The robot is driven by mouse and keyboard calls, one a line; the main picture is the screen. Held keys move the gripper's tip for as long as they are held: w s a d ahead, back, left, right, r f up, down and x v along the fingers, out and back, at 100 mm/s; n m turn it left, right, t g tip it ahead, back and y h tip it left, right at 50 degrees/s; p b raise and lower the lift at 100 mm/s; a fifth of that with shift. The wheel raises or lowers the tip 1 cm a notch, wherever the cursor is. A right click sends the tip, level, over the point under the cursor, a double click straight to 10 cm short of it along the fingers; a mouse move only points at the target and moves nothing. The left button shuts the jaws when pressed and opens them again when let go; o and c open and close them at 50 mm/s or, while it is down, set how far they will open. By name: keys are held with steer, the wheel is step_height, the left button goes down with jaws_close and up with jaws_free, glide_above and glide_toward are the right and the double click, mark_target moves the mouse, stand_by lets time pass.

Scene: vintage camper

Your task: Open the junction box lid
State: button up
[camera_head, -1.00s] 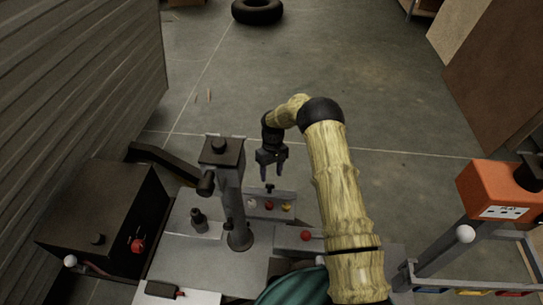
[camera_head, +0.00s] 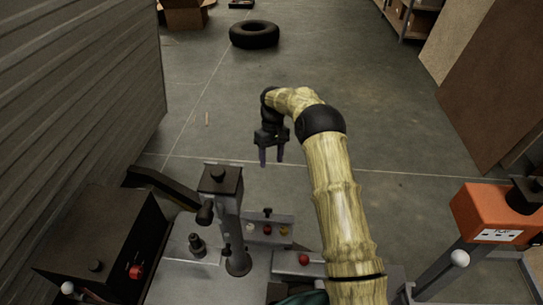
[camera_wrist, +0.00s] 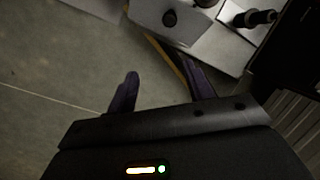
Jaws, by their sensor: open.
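My gripper (camera_head: 271,158) hangs with its dark fingers apart and nothing between them, over the bare floor beyond the far edge of the work table (camera_head: 185,270). In the wrist view its fingers (camera_wrist: 160,88) are also apart. A dark box (camera_head: 105,235) with a flat top, a small black knob on top and a red knob on its side stands at the left. Its top looks shut. No part is labelled as a junction box, so I cannot tell for sure whether this is it. The gripper is well to the right of this box and apart from it.
A grey post (camera_head: 232,225) stands between the dark box and my arm. A small panel with coloured buttons (camera_head: 267,229) is at the table's far edge. An orange box (camera_head: 490,212) stands at right. A ribbed wall (camera_head: 75,90) rises at left. The floor beyond is clear near the gripper.

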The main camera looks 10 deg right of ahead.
steer(key=shift+r, duration=0.2)
steer(key=c, duration=0.7)
steer(key=shift+m+t, duration=0.3)
steer(key=shift+t, duration=0.3)
steer(key=s+r, duration=0.2)
steer(key=r, duration=0.1)
steer(key=s+r, duration=0.1)
steer(key=shift+s+d+r, duration=0.25)
steer(key=shift+s+d, duration=0.1)
steer(key=shift+d, duration=0.05)
jaws_close()
steer(key=s+d+r+m+t, duration=0.1)
steer(key=s+d+r, duration=0.1)
steer(key=s, duration=0.7)
steer(key=s+d+r+m+t, duration=0.2)
steer(key=s+d, duration=0.1)
steer(key=s, duration=0.6)
steer(key=s+d+r+m+t, duration=0.1)
steer(key=s+d+r, duration=0.1)
steer(key=s, duration=0.7)
steer(key=shift+s+d+r+m+h, duration=0.2)
steer(key=shift+d+r+m+h, duration=0.1)
steer(key=shift+r+m, duration=0.15)
